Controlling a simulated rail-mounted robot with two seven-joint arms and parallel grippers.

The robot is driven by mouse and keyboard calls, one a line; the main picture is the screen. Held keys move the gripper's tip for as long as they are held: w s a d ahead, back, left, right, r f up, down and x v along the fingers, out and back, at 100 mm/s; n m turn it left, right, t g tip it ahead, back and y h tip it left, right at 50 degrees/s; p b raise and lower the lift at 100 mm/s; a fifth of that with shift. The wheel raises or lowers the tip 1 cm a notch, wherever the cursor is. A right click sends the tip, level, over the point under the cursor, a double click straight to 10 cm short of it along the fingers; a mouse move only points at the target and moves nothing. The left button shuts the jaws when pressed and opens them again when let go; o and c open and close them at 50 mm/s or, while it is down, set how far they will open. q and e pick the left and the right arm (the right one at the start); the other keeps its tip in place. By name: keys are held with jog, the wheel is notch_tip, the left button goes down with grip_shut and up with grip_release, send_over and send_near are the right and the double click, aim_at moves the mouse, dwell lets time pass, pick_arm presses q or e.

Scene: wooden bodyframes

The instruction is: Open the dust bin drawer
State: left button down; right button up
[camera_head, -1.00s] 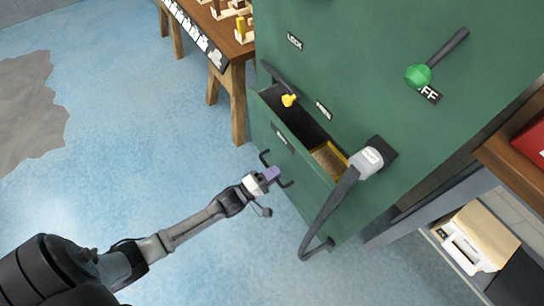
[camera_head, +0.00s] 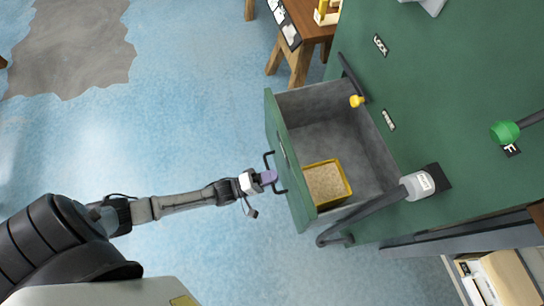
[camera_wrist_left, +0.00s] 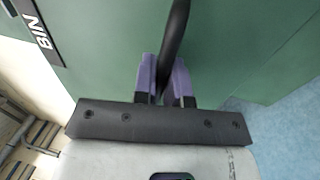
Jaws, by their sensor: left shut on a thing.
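The dust bin drawer (camera_head: 291,168) is a green-fronted drawer pulled well out of the green cabinet (camera_head: 440,110). Its grey inside is exposed, with a yellow-rimmed box (camera_head: 327,184) of tan grainy material in it. A black bar handle (camera_head: 279,188) is on the drawer front. My left gripper (camera_head: 268,178) is shut on this handle. In the left wrist view its purple fingers (camera_wrist_left: 166,82) sit on both sides of the black handle bar (camera_wrist_left: 176,40), with a "BIN" label (camera_wrist_left: 38,32) at the upper left. My right gripper is not in view.
A yellow knob (camera_head: 356,101) and a green-knobbed lever (camera_head: 505,132) are on the cabinet. A wooden table (camera_head: 303,45) stands behind.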

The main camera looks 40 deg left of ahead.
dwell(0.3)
pick_arm(q)
jog(key=c, duration=1.2)
grip_release()
jog(key=p+v, duration=0.3)
jog(key=v, duration=1.1)
jog(key=shift+r, duration=0.1)
jog(key=shift+w, duration=0.1)
